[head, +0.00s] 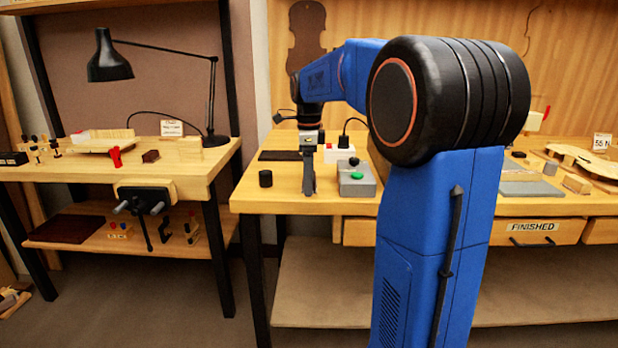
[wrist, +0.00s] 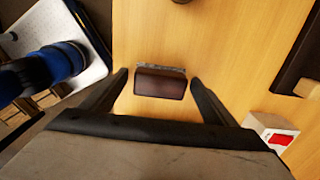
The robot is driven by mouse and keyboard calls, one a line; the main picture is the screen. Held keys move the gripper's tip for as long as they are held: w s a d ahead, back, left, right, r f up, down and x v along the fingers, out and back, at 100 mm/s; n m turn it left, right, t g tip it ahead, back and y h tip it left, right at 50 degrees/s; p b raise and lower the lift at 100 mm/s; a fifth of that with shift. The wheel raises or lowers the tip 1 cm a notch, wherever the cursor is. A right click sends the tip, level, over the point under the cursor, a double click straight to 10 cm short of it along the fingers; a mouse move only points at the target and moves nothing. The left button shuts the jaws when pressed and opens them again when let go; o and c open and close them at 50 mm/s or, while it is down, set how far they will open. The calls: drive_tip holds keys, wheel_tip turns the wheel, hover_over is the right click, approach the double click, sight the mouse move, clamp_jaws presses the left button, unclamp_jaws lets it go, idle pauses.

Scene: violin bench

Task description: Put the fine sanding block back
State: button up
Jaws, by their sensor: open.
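A small dark brown block with a rough grey strip along its far edge (wrist: 159,86) lies on the bench top in the wrist view. It may be the fine sanding block; I see no label on it. My gripper (wrist: 159,80) is open, with one finger on each side of the block and a gap visible at both sides. In the head view my gripper (head: 309,188) points down over the left part of the right-hand bench, and I cannot make out the block there.
A black cylinder (head: 265,178) stands left of my gripper. A grey box with a green button (head: 357,186) and a white box with red (head: 340,155) are to its right. A dark mat (head: 280,155) lies behind. Another bench (head: 190,182) with a lamp stands at left.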

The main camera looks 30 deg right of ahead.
wheel_tip(320, 180, up, 12)
idle(0.6)
drive_tip(key=s+a+f+n+t, duration=0.1)
drive_tip(key=s+a+f+n, duration=0.4)
drive_tip(key=s+f+n, duration=0.3)
drive_tip(key=s+a+f+n+t, duration=0.2)
drive_tip(key=s+a+f+n, duration=0.3)
drive_tip(key=s, duration=0.7)
drive_tip(key=s+a+f+n+t, duration=0.1)
drive_tip(key=s+a+f+n, duration=0.4)
drive_tip(key=s+f+n, duration=0.5)
drive_tip(key=shift+s+a+f+n+t, duration=0.15)
drive_tip(key=shift+a+f+n+t, duration=0.2)
drive_tip(key=shift+n, duration=0.55)
